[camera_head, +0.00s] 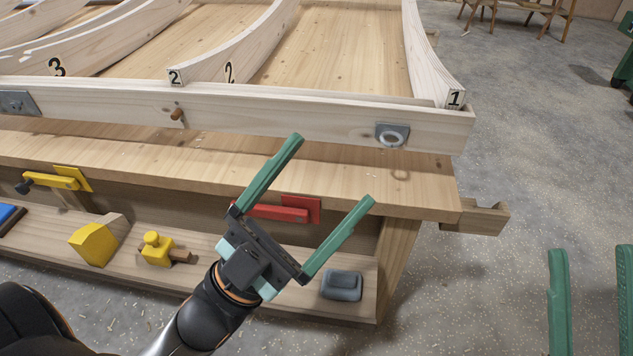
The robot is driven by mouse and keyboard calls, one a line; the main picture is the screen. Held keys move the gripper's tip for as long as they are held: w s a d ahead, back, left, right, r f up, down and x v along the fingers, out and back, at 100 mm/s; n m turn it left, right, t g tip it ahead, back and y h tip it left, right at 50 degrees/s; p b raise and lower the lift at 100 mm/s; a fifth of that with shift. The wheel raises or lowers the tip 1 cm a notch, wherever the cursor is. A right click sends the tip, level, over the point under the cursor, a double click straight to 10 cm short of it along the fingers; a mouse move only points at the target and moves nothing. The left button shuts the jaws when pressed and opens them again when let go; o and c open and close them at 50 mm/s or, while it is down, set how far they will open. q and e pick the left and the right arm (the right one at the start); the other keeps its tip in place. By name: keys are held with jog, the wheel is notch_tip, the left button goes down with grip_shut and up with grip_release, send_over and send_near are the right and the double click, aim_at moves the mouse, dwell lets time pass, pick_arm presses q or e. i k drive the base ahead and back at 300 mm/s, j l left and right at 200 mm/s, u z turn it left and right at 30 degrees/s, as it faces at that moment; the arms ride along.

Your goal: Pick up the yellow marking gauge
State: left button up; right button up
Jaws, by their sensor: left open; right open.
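The yellow marking gauge (157,249) looks to be the small yellow block with a round knob on top and a short wooden bar out of its side. It lies on the low shelf under the bench top. My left gripper (333,171) is open and empty, up and to the right of the gauge, in front of the bench edge. Its fingers point up and right, away from the gauge. My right gripper (591,252) is open at the lower right edge, over the floor; only its green fingers show.
A yellow mallet-like block (94,244) is left of the gauge. A grey block (341,285) is at the shelf's right end. Red (278,211) and yellow (52,180) clamp-like pieces are under the bench top (430,190). A wooden frame (280,115) lies on it.

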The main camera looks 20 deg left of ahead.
aim_at(157, 251)
jog(key=u, duration=1.95)
